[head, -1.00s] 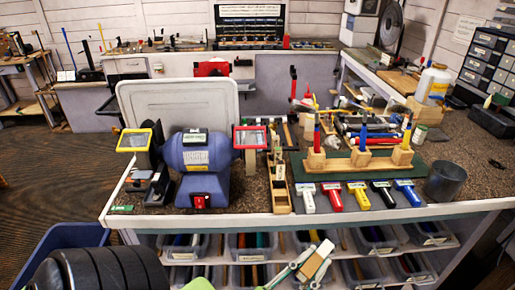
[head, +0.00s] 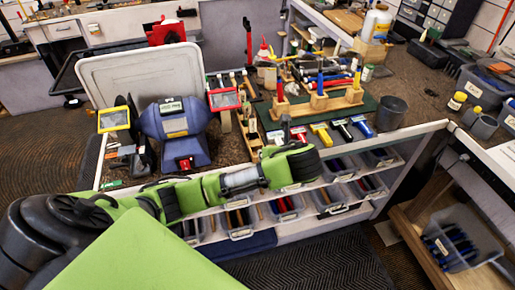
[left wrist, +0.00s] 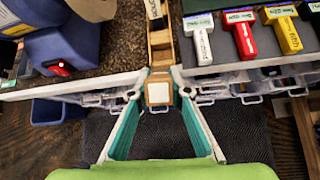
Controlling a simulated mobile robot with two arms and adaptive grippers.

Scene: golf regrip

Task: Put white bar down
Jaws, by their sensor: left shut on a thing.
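My left gripper (left wrist: 158,90) is shut on a bar seen end-on in the left wrist view. The bar's end (left wrist: 158,93) has a white square face with a wood-coloured surround. It is held between the two teal-padded fingers, by the bench's front edge. I cannot tell whether it touches the bench. In the head view my left arm reaches across in front of the bench; its wrist hides the gripper and bar. My right gripper is not in view.
The bench holds a blue grinder (head: 175,130), a long wooden tray (left wrist: 160,40), a row of coloured labelled tools including a red one (left wrist: 241,35), a wooden stand (head: 318,103) and a dark cup (head: 391,113). Clear bins (head: 238,222) fill the shelf below.

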